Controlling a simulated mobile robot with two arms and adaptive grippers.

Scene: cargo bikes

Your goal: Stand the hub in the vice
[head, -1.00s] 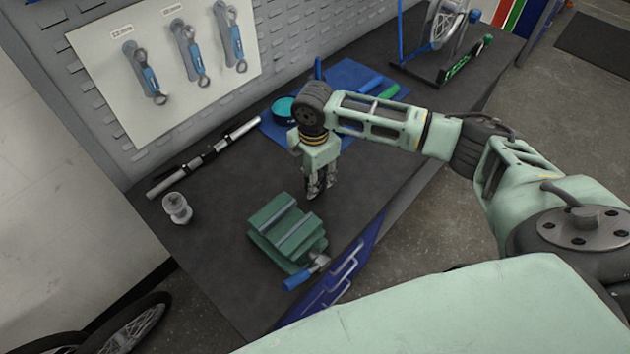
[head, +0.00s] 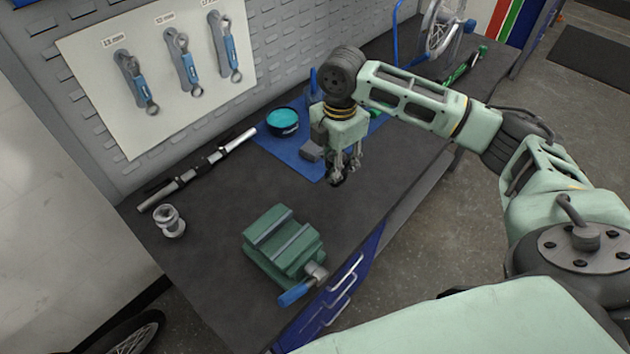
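The silver hub (head: 170,221) stands on the dark bench top near its left end, apart from the vice. The green vice (head: 283,242) sits near the front edge of the bench, with its blue handle (head: 295,294) toward the front. A narrow groove runs between its jaws, and I see nothing held there. My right gripper (head: 344,176) points down over the bench, behind and to the right of the vice. Its fingers look apart, with nothing visible between them. My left gripper is out of view.
A silver and black bar tool (head: 196,171) lies along the back. A blue mat (head: 292,155) holds a teal round tin (head: 283,120). Wrenches hang on a white board (head: 110,90). A wheel stand (head: 445,40) is at the far end. Bench between hub and vice is clear.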

